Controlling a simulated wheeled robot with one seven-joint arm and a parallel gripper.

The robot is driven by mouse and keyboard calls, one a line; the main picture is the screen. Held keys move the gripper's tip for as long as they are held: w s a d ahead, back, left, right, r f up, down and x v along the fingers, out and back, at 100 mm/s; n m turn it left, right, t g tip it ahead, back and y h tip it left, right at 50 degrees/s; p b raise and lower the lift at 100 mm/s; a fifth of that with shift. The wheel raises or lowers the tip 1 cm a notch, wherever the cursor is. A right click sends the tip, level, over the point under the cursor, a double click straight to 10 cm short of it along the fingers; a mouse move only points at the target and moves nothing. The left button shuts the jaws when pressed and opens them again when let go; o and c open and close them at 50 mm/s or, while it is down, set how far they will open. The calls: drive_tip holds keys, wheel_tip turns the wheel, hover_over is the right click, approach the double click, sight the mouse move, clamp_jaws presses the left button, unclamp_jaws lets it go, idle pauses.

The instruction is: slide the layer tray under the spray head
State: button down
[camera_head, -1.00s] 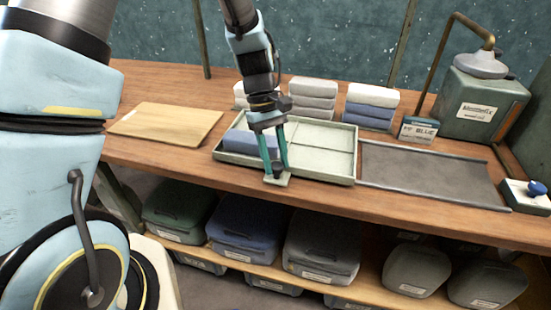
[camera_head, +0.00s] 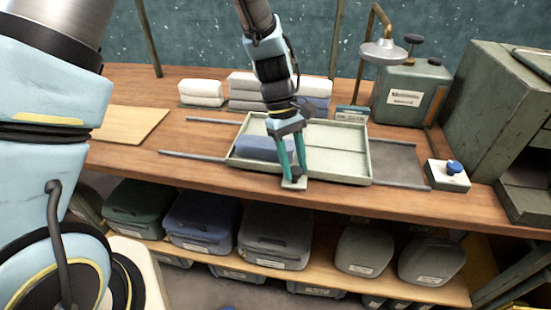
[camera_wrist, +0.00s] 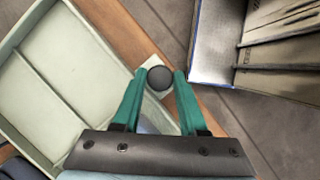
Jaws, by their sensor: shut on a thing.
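The layer tray (camera_head: 340,160) is pale green, shallow and divided into compartments. It lies flat between rails on the wooden bench, with a blue block (camera_head: 263,149) in its left front compartment. My gripper (camera_head: 293,178) is at the tray's front edge, shut on the tray's dark round knob (camera_wrist: 160,78), which shows between the fingertips in the wrist view. The spray head (camera_head: 383,52) is a grey disc on a bent brown pipe at a green tank (camera_head: 410,93), behind and right of the tray. The tray's right part overlaps the dark plate (camera_head: 393,163).
Rails (camera_head: 195,155) run left of the tray. Stacked white blocks (camera_head: 201,92) stand behind it. A white box with a blue button (camera_head: 448,175) is at the right front, near a green cabinet (camera_head: 495,105). A wooden board (camera_head: 128,125) lies left. Lidded bins (camera_head: 275,238) fill the shelf below.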

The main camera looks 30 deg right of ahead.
drive_tip(key=s+d, duration=0.5)
drive_tip(key=s+d+p, duration=0.1)
drive_tip(key=s+d, duration=0.4)
drive_tip(key=d, duration=0.1)
drive_tip(key=shift+s+d, duration=0.3)
drive_tip(key=shift+s, duration=0.1)
drive_tip(key=shift+d+r, duration=0.1)
drive_tip(key=c, duration=0.7)
unclamp_jaws()
drive_tip(key=shift+s, duration=0.1)
drive_tip(key=shift+o, duration=1.2)
drive_tip(key=b+v, duration=0.2)
drive_tip(key=v, duration=0.8)
drive_tip(key=shift+r+b, duration=0.35)
